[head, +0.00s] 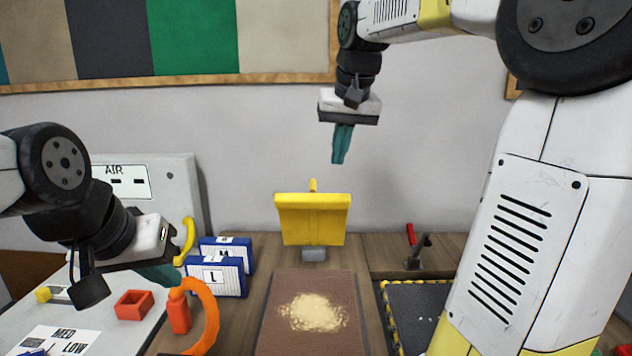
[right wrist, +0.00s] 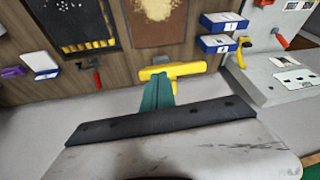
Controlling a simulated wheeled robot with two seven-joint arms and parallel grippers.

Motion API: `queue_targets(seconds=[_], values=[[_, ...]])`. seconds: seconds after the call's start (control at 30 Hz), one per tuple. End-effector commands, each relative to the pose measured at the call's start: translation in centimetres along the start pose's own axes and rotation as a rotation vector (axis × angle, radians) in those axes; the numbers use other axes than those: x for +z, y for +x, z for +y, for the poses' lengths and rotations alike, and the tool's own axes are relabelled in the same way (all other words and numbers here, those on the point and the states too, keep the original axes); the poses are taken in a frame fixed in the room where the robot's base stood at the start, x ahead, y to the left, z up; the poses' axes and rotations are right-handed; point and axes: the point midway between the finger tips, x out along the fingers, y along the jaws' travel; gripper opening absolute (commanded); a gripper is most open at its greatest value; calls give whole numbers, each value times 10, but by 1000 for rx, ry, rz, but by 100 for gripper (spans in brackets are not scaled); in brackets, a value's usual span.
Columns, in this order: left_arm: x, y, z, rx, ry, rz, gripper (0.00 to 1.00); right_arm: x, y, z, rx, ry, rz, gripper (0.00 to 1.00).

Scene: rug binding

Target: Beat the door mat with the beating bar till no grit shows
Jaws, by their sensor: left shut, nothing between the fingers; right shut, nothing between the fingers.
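The brown door mat (head: 312,281) lies flat on the wooden bench, with a pale patch of grit (head: 311,312) on it. The mat also shows at the top of the right wrist view (right wrist: 155,35). A yellow T-shaped tool (head: 312,218), which looks like the beating bar, stands upright in a small grey block (head: 314,253) behind the mat. My right gripper (head: 339,158) is shut and empty, above and slightly right of the yellow tool, apart from it. My left gripper (head: 172,281) is shut and empty, close to an orange hooked piece (head: 210,310); whether they touch is unclear.
Blue-and-white boxes (head: 214,276) stand left of the mat. A grey panel marked AIR (head: 175,185) and a red square holder (head: 134,305) are at the left. A black tray with striped edges (head: 405,296) and a red-handled clamp (head: 414,250) are at the right.

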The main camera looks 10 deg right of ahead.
Motion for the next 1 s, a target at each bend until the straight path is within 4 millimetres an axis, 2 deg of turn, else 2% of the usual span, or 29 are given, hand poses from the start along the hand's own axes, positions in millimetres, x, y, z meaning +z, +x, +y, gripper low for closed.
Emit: queue_targets(seconds=[0.03, 0.2, 0.4, 0.6, 1.0], values=[[0, 0, 0, 0, 0, 0, 0, -18, 4, -1, 11, 8, -13, 0], [0, 0, 0, 0, 0, 0, 0, -65, 13, 0, 52, 45, -51, 0], [0, 0, 0, 0, 0, 0, 0, -106, 29, 1, 96, 89, -87, 0], [0, 0, 0, 0, 0, 0, 0, -127, 40, 1, 122, 118, -105, 0], [0, 0, 0, 0, 0, 0, 0, -131, 42, 2, 129, 126, -110, 0]])
